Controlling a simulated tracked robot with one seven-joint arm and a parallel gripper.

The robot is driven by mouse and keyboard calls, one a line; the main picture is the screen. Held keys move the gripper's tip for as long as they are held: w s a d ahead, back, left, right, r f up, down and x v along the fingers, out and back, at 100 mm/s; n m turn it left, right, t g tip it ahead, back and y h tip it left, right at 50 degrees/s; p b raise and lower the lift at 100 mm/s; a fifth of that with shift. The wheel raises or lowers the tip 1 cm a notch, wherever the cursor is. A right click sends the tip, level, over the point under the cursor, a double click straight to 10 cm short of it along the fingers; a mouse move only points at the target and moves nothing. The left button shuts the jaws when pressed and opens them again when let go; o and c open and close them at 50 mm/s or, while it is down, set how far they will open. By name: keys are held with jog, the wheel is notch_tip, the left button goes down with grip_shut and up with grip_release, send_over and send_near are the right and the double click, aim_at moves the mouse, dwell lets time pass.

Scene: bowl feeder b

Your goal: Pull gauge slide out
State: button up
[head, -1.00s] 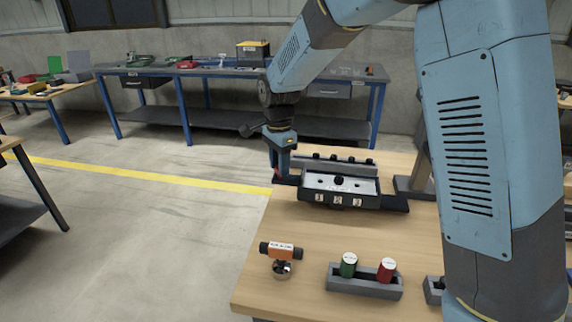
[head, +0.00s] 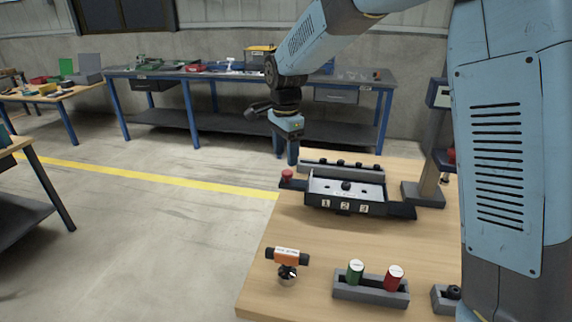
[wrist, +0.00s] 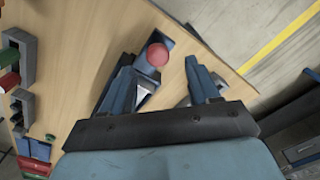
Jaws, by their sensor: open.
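A dark fixture with a light top plate and tiles 1, 2 and 3 (head: 345,207) sits on the wooden bench. A dark bar, seemingly the gauge slide (head: 402,210), sticks out at its right. A red ball knob (head: 287,175) stands at the fixture's left end, near the bench's edge. My gripper (head: 292,160) points down just above and behind the knob in the head view. In the wrist view the red knob (wrist: 158,54) shows beyond the spread fingers of my gripper (wrist: 165,78), nearer the left finger. I see no contact. Most of the fixture is hidden there.
A grey holder (head: 370,291) with a green and a red cylinder stands at the bench front. An orange-and-black handled piece (head: 287,257) stands left of it. A grey post (head: 428,165) rises right of the fixture. Bare wood lies in front of the fixture.

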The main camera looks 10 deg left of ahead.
notch_tip(320, 180, up, 8)
jog(key=shift+r, duration=0.25)
jog(key=s+d+r+n+t+y, duration=0.1)
jog(key=s+d+r+n, duration=0.2)
jog(key=d, duration=0.7)
jog(key=s+d+r+n+t, duration=0.1)
jog(key=s+d+r, duration=0.3)
jog(key=d, duration=0.6)
jog(key=s+d+f+n+t, duration=0.1)
jog(key=s+d+f+n, duration=0.1)
jog(key=s+d, duration=0.5)
jog(key=s+d+f+n+t+h, duration=0.1)
jog(key=s+d+f+n+t, duration=0.1)
jog(key=s+d, duration=0.5)
jog(key=shift+s+d+n+t, duration=0.25)
jog(key=shift+s+n, duration=0.65)
jog(key=shift+s, duration=0.5)
